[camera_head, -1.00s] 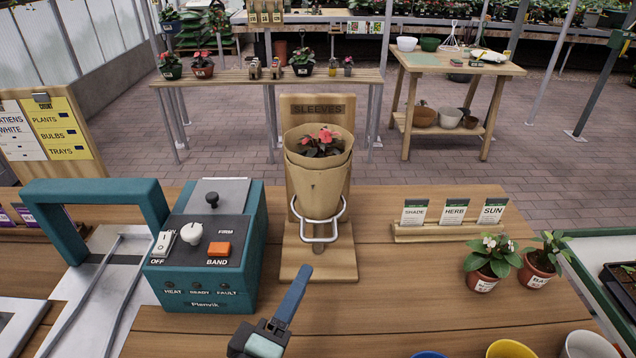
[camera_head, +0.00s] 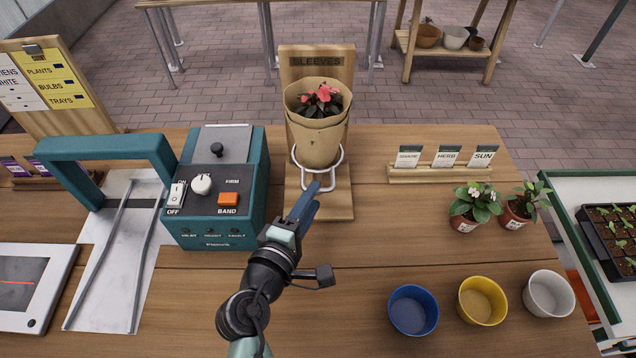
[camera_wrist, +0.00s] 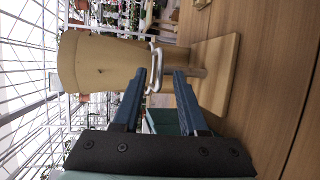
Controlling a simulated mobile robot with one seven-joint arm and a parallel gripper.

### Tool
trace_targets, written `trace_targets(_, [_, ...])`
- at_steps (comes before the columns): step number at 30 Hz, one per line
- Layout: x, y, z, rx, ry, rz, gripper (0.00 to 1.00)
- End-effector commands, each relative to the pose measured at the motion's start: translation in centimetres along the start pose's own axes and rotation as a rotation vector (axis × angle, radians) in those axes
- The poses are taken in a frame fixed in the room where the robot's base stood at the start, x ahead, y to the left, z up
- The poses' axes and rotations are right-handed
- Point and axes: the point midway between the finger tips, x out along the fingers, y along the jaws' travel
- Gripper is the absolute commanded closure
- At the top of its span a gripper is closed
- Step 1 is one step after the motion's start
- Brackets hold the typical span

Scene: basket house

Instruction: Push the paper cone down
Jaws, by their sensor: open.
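The brown paper cone (camera_head: 318,143) sits upright in the white wire ring (camera_head: 332,182) of the wooden sleeves stand (camera_head: 312,62). A plant with pink flowers (camera_head: 321,98) stands inside the cone, its blooms showing above the rim. My gripper (camera_head: 308,196) is in front of the stand, just below the ring in the picture. In the wrist view, my open gripper (camera_wrist: 157,83) points toward the ring and the lower part of the cone (camera_wrist: 98,62), which appears sideways there. Nothing is between the fingers that I can make out. Whether a fingertip touches the ring is unclear.
A teal banding machine (camera_head: 216,205) stands left of the stand. Blue (camera_head: 413,322), yellow (camera_head: 470,310) and white (camera_head: 549,296) pots are at the front right. A card rack (camera_head: 440,174) and two potted plants (camera_head: 462,222) are to the right. The table between is clear.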

Motion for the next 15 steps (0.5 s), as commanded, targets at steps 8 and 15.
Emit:
trace_targets(8, [3.3, 0.1, 0.0, 0.001, 0.001, 0.000, 0.58])
trace_targets(15, [3.9, 0.0, -0.1, 0.002, 0.002, 0.000, 0.58])
